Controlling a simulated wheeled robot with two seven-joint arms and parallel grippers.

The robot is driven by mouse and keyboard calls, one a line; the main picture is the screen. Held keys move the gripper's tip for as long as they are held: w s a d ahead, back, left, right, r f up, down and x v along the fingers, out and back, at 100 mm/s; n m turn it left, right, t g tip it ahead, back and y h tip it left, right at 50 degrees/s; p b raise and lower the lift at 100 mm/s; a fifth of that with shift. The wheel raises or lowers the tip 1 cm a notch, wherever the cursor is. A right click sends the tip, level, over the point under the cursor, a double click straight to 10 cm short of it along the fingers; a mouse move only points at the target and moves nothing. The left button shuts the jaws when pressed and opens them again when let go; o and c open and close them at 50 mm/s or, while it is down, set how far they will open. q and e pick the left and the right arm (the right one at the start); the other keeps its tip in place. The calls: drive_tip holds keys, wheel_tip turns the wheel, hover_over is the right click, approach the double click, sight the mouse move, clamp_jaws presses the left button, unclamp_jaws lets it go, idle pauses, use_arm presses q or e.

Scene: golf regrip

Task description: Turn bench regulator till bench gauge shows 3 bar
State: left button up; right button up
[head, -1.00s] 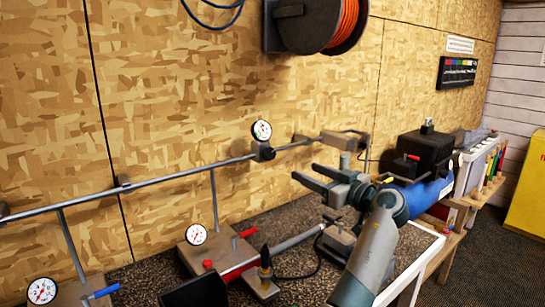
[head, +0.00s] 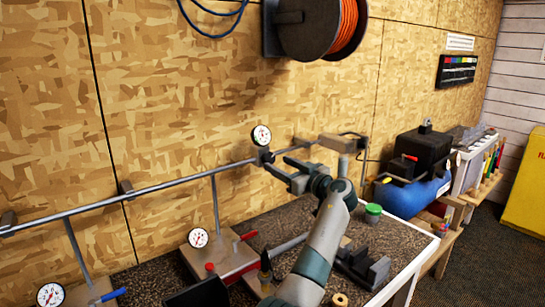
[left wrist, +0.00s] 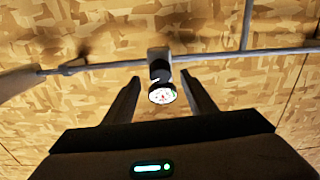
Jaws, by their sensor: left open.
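A round white gauge (head: 261,135) with a dark regulator body (head: 265,156) sits on the grey wall pipe; no label marks it as the bench one. Its needle is too small to read. In the left wrist view, the gauge (left wrist: 162,93) lies between the fingertips in the picture, with the dark regulator knob (left wrist: 160,72) just above it. My left gripper (head: 276,165) is open and empty, its fingers pointing at the regulator from the right. I cannot tell whether they touch it. My right gripper is not in view.
Two more gauges (head: 198,238) (head: 50,294) stand on lower fittings with red and blue levers. The bench top (head: 400,235) holds a green-lidded jar (head: 373,212), a dark vice-like block (head: 362,267) and a yellow ring (head: 339,299). A blue tank (head: 415,198) stands at right.

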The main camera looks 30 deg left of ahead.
sight(271, 160)
use_arm(q)
drive_tip(key=shift+p+x, duration=0.6)
drive_tip(key=shift+x, duration=1.6)
drive_tip(key=c, duration=1)
